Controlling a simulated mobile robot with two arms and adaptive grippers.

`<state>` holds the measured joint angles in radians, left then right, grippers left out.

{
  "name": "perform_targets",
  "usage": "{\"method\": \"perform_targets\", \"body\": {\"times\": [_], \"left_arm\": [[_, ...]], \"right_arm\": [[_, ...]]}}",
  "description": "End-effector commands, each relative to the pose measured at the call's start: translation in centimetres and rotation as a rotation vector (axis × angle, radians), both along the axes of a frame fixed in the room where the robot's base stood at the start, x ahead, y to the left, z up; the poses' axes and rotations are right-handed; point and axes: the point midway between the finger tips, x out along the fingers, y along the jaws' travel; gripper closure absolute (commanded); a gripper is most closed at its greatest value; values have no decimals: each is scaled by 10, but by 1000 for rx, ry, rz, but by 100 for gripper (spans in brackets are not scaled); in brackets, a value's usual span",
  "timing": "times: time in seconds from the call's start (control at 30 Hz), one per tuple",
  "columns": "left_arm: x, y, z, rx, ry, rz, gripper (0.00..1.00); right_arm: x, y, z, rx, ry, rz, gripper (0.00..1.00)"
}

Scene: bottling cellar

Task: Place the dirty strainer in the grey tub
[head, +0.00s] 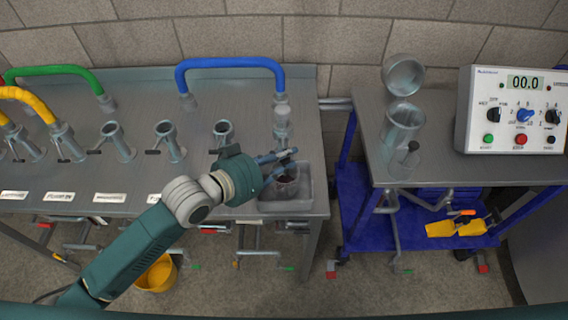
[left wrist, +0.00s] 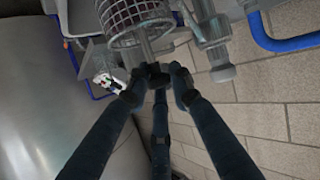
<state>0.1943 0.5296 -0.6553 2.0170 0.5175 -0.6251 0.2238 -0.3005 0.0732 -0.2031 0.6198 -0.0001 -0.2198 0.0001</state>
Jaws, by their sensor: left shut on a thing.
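My left gripper (head: 278,158) is over the right end of the left steel bench, at the back edge of the grey tub (head: 285,207). It is shut on the handle of the dirty strainer (head: 287,183), a wire-mesh basket with dark reddish dirt. In the left wrist view, the strainer (left wrist: 138,20) hangs beyond the fingertips (left wrist: 158,80), which close on its stem. In the head view the basket lies within the tub's outline, partly hidden by the fingers; I cannot tell whether it touches the tub's floor. My right gripper is not in view.
Steel pipe fittings (head: 168,140) and coloured hoses, including a blue one (head: 230,63), stand on the left bench. A gap separates it from the right bench (head: 440,170), with glass vessels (head: 403,120) and a control box (head: 512,110). A yellow bucket (head: 158,275) is on the floor.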

Motion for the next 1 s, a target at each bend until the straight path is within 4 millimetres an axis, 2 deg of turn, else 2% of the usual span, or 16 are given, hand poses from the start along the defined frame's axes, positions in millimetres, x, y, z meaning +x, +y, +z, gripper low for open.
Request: {"method": "perform_targets", "body": {"times": [0.1,0.2,0.57,0.6,0.67,1.0], "left_arm": [[0,0,-19,0,3,0,100],[0,0,-27,-1,1,0,100],[0,0,-31,0,0,0,100],[0,0,-31,1,1,0,73],[0,0,-31,1,2,0,61],[0,0,-27,1,1,0,60]], "right_arm": [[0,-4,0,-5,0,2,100],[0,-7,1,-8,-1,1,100],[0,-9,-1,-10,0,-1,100],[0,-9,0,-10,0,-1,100],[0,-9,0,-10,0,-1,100],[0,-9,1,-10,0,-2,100]]}}
